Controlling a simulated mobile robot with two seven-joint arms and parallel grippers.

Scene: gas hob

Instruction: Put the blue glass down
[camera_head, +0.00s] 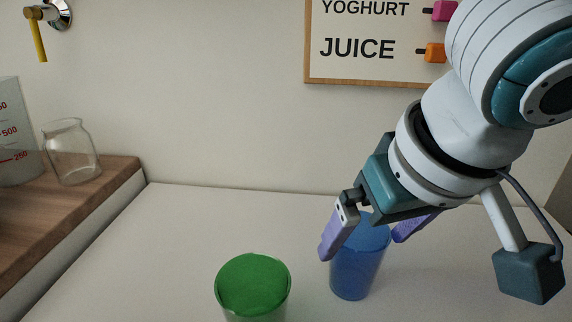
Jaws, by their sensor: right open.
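The blue glass (354,274) stands upright on the white surface (190,240), right of the picture's middle. My right gripper (362,247) comes in from the upper right and is open, with one purple finger on the left side of the glass and the other to its right. The gripper's palm hides part of the glass's rim. Whether a finger touches the glass I cannot tell. My left gripper is not in view.
A green-topped cup (253,284) stands just left of the blue glass. A wooden shelf (110,183) at the left holds a clear jar (71,152) and a measuring beaker (15,135). A sign (360,50) hangs on the wall. The white surface is clear behind the green cup.

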